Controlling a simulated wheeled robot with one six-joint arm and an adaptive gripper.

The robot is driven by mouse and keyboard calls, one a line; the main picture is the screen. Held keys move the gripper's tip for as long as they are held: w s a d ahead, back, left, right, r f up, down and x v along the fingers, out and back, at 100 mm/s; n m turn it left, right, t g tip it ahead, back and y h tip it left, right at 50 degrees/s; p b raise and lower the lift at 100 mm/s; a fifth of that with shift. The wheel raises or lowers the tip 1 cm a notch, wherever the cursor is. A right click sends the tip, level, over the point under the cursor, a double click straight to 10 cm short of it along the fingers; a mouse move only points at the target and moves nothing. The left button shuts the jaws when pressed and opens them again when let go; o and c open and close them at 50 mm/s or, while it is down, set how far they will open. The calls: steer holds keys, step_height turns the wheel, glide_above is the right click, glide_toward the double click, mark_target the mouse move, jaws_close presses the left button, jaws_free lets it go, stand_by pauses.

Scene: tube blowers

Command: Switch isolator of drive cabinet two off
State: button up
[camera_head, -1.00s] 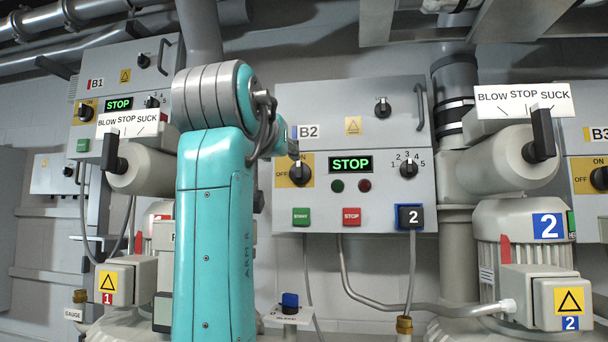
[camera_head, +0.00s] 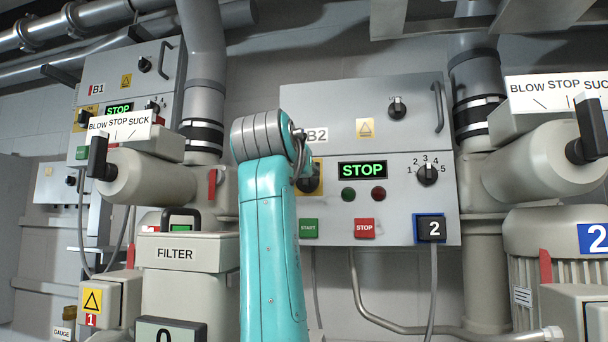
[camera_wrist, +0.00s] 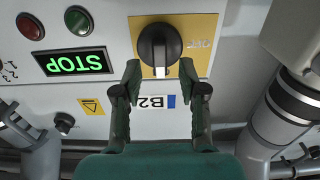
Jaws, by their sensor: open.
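Drive cabinet B2 (camera_head: 385,100) faces me, its display (camera_head: 362,170) reading STOP. Its isolator, a black rotary knob on a yellow plate, is partly hidden behind my arm in the head view (camera_head: 312,180). The wrist view is upside down and shows the isolator knob (camera_wrist: 158,46) clearly. Its white mark points to the picture's bottom, the cabinet's upward side, away from the OFF lettering at its side. My gripper (camera_wrist: 160,70) is open, its fingertips apart on either side of the knob's marked end. Contact cannot be told. The gripper is hidden in the head view.
Green START (camera_head: 309,228) and red STOP (camera_head: 364,228) buttons sit below the display. A selector dial (camera_head: 428,173) and a box marked 2 (camera_head: 431,229) are to the right. Cabinet B1 (camera_head: 128,75) and a FILTER box (camera_head: 187,254) stand left; pipes flank B2.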

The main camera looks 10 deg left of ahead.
steer(key=shift+w, duration=0.9)
jaws_close()
steer(key=shift+n, duration=0.4)
steer(key=shift+a+f+n, duration=0.15)
steer(key=shift+f+n, duration=0.05)
steer(key=shift+n, duration=2.65)
steer(key=shift+a+f+n, duration=0.15)
steer(key=shift+a+n, duration=0.05)
steer(key=shift+n, duration=2.7)
steer(key=shift+a+f+n, duration=0.15)
steer(key=shift+f+n, duration=0.05)
steer(key=shift+n, duration=2.65)
